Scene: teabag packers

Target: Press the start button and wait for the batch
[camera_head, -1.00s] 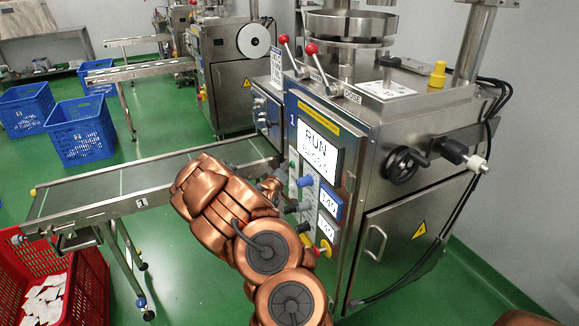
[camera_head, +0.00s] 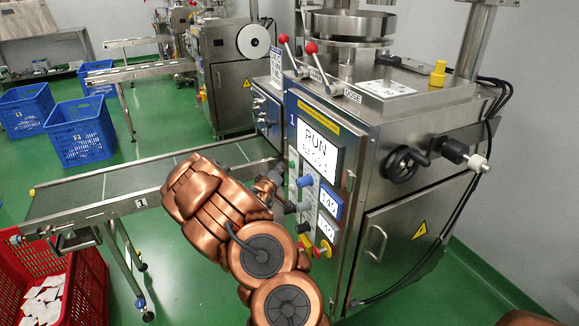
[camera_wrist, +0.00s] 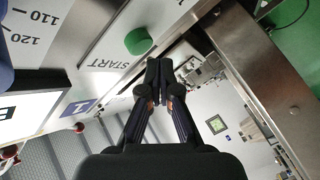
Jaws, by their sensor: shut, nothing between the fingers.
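The packer's control panel (camera_head: 308,178) faces my arm in the head view. Its screen (camera_head: 318,147) reads RUN, with a smaller line below that is hard to read. The green start button (camera_wrist: 138,41) stands out from the panel beside the word START in the wrist view. In the head view a small green button (camera_head: 293,160) shows near my gripper (camera_head: 270,180). My gripper (camera_wrist: 159,68) is shut and empty. Its tips appear just beside the green button in the wrist view, seemingly apart from it; the depth is unclear.
A conveyor (camera_head: 85,192) runs left from the packer. A red crate (camera_head: 90,285) with white teabags stands below its end. A red-and-yellow stop knob (camera_head: 325,248) sits low on the panel. Blue crates (camera_head: 80,130) stand on the open green floor behind.

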